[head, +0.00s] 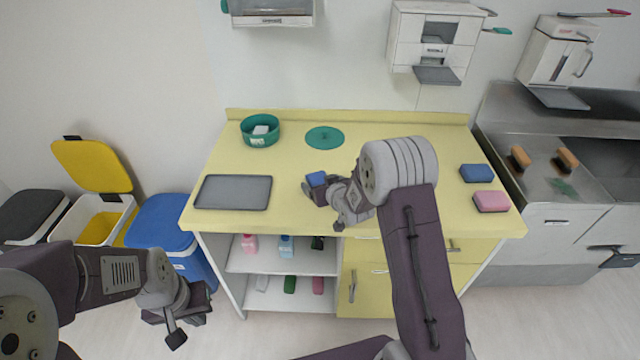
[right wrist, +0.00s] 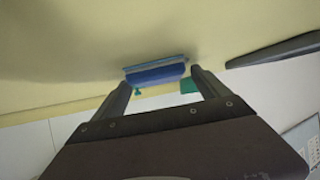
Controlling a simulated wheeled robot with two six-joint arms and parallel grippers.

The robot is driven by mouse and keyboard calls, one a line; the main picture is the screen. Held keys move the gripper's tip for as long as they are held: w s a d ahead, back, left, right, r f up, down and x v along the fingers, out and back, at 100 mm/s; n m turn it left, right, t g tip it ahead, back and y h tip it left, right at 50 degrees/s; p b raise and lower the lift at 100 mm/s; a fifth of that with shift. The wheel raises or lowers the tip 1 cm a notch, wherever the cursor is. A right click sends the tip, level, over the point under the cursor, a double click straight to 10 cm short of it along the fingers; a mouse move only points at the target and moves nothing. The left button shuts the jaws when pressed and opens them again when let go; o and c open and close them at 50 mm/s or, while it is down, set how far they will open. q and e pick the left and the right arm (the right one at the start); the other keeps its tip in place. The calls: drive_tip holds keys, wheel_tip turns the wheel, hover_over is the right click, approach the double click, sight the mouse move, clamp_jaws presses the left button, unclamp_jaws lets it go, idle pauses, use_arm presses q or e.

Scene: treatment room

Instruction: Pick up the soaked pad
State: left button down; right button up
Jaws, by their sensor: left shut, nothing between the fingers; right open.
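A blue pad (head: 316,179) lies on the yellow counter near its middle, partly hidden by my right gripper (head: 322,192). In the right wrist view the blue pad (right wrist: 155,74) shows between and just beyond the open fingertips; I cannot tell whether they touch it. Another blue pad (head: 476,173) and a pink pad (head: 491,201) lie at the counter's right end. A white block (head: 261,130) sits in a green bowl (head: 260,140). No pad shows clearly as wet. My left gripper (head: 188,318) is shut and empty, low in front of the bins.
A grey tray (head: 233,193) and a flat green disc (head: 325,138) lie on the counter (head: 420,223). Bottles stand on the open shelf (head: 262,262) below. A blue bin (head: 160,222) and a yellow-lidded bin (head: 92,165) stand left. A metal sink unit (head: 560,210) is right.

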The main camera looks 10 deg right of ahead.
drive_tip(key=c, duration=1.6)
drive_tip(key=shift+o, duration=0.2)
wheel_tip(320, 180, up, 5)
drive_tip(key=shift+f, duration=0.2)
drive_tip(key=s+a+r, duration=0.4)
drive_tip(key=s+r, duration=0.2)
drive_tip(key=s, duration=0.5)
drive_tip(key=shift+r, duration=0.25)
